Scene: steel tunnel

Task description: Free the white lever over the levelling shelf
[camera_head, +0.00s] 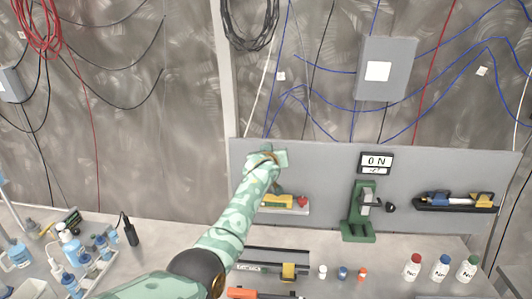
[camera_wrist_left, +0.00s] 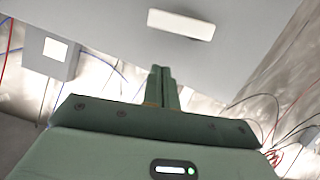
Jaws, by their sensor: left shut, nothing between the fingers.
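A short shelf (camera_head: 292,211) is fixed low on the grey panel (camera_head: 330,160), with a yellow piece (camera_head: 278,201) and a small red piece (camera_head: 302,201) on it. My left gripper (camera_head: 281,158) is at the panel above this shelf. Its fingers are shut and empty; they show together in the left wrist view (camera_wrist_left: 162,80). A plain white bar (camera_wrist_left: 181,24), which looks like the white lever, lies on the panel beyond the fingertips and apart from them in the picture. I cannot make out the lever in the head view, where my arm and gripper cover that area. My right gripper is not in view.
A green press-like stand (camera_head: 360,213) and a tool holder (camera_head: 455,202) are right of the shelf. Bottles (camera_head: 440,267) and small coloured pieces (camera_head: 342,272) stand on the bench. A grey box (camera_head: 386,68) hangs above the panel. Bottles and tools crowd the left.

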